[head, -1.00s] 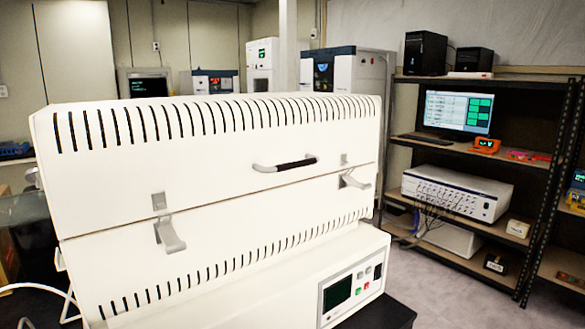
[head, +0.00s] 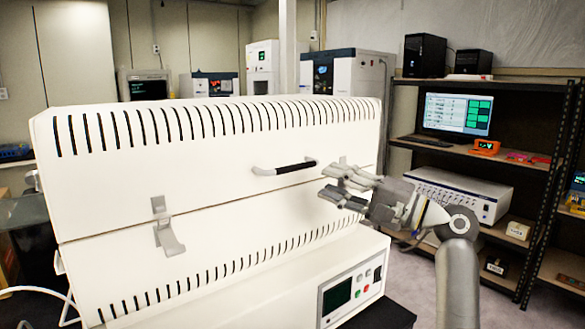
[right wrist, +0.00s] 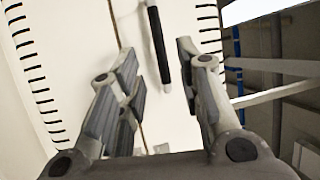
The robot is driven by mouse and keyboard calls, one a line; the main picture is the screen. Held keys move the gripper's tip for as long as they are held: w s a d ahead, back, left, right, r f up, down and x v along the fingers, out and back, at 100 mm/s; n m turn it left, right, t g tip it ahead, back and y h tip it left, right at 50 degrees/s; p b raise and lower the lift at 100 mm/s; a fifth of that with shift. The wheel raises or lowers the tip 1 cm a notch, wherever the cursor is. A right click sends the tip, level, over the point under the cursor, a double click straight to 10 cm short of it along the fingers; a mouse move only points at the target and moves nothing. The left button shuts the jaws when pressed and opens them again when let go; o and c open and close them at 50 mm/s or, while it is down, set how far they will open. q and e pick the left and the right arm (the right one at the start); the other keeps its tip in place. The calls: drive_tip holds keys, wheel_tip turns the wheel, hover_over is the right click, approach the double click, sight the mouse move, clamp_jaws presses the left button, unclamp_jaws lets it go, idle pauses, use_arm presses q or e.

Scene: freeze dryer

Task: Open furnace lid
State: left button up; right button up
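The white furnace (head: 110,180) fills the left and middle of the head view, its lid (head: 220,150) closed along a slanted seam. A black-gripped handle (head: 295,167) sits on the lid front; it also shows in the right wrist view (right wrist: 159,50). A grey latch (head: 168,236) hangs at the left of the seam. The right latch is hidden behind my right gripper (head: 328,181), which is open in front of the furnace's right side, to the right of the handle and apart from it. In the wrist view its fingers (right wrist: 157,62) are spread with nothing gripped. My left gripper is not in view.
A control panel (head: 350,291) with a dark screen is on the furnace base at lower right. A dark metal shelf (head: 548,200) with a monitor (head: 457,113) and a white instrument box (head: 480,195) stands to the right. Other lab machines stand behind the furnace.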

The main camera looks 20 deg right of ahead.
sight(292, 169)
drive_tip(key=p+x, duration=0.3)
drive_tip(key=x, duration=0.6)
drive_tip(key=shift+w+a, duration=0.4)
drive_tip(key=shift+a, duration=0.1)
clamp_jaws()
